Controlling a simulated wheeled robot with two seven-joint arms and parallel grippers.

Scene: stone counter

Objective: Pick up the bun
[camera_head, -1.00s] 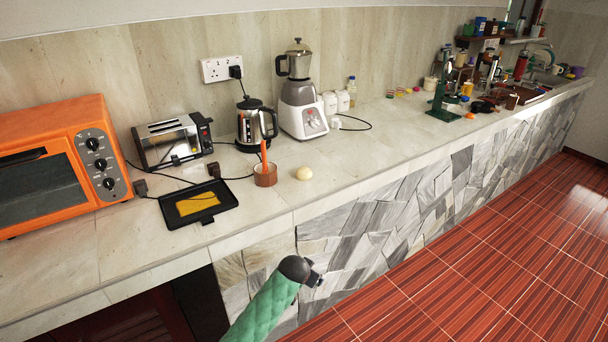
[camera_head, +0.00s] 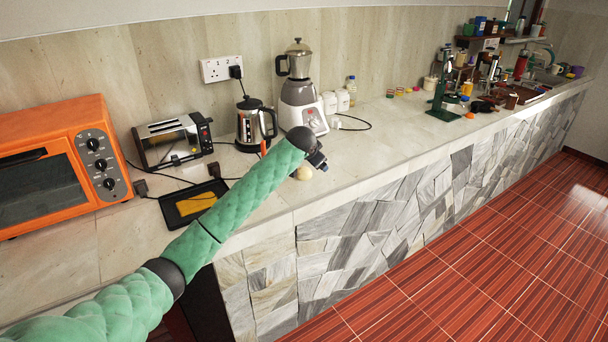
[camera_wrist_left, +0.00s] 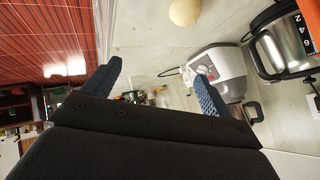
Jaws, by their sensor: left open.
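The bun (camera_head: 303,173) is a small pale round thing on the counter near its front edge, partly hidden behind my left gripper in the head view. My left gripper (camera_head: 318,161) is over the counter beside the bun. Its two blue fingers (camera_wrist_left: 158,88) are spread apart with nothing between them, and the bun lies beyond them, not touching. My right gripper is not in view.
A black tray (camera_head: 172,213) with a yellow slab, a toaster (camera_head: 172,142) and an orange oven (camera_head: 62,165) stand to the left. A kettle (camera_head: 251,125) and a blender (camera_head: 298,95) stand behind the bun.

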